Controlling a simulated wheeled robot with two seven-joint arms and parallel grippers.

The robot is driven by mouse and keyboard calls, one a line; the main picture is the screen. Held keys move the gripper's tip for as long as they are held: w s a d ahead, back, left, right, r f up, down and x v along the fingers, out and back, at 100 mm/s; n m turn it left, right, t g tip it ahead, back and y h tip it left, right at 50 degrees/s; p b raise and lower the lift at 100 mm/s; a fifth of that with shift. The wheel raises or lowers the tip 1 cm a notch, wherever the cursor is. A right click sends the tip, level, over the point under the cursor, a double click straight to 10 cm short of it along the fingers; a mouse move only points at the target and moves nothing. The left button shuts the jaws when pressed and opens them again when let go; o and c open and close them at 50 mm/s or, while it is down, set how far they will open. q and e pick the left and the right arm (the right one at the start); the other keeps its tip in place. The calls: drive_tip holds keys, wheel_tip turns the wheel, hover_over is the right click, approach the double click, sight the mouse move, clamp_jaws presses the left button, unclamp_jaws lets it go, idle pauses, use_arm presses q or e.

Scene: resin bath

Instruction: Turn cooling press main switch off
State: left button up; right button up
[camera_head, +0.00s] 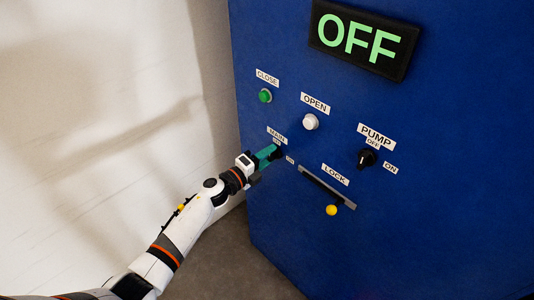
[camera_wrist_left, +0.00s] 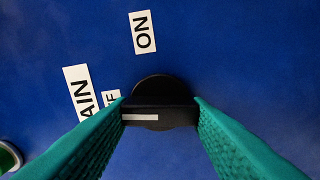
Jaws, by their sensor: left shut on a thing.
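The main switch is a round black knob (camera_wrist_left: 160,88) with a raised bar and a white mark on the blue press panel. In the left wrist view the white mark points left, toward the partly hidden OFF label (camera_wrist_left: 111,99). The ON label (camera_wrist_left: 143,32) is above the knob. My left gripper (camera_wrist_left: 160,110) is shut on the bar, with one green finger at each end. In the head view the left gripper (camera_head: 274,153) covers most of the knob, below the MAIN label (camera_head: 277,132). The display (camera_head: 362,40) reads OFF in green. My right gripper is not in view.
A green CLOSE button (camera_head: 265,96), a white OPEN button (camera_head: 310,122) and a black PUMP knob (camera_head: 367,158) are on the panel. A LOCK slot with a yellow-tipped lever (camera_head: 331,210) is to the lower right of my gripper. A pale wall stands left.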

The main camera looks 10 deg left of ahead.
use_arm(q)
drive_tip(key=shift+n, duration=0.8)
drive_tip(key=shift+p, duration=0.3)
drive_tip(key=o, duration=1)
drive_tip(key=shift+a, duration=0.1)
drive_tip(key=shift+s, duration=0.1)
drive_tip(key=b+v, duration=0.1)
drive_tip(key=v, duration=1.1)
drive_tip(key=shift+f, duration=0.1)
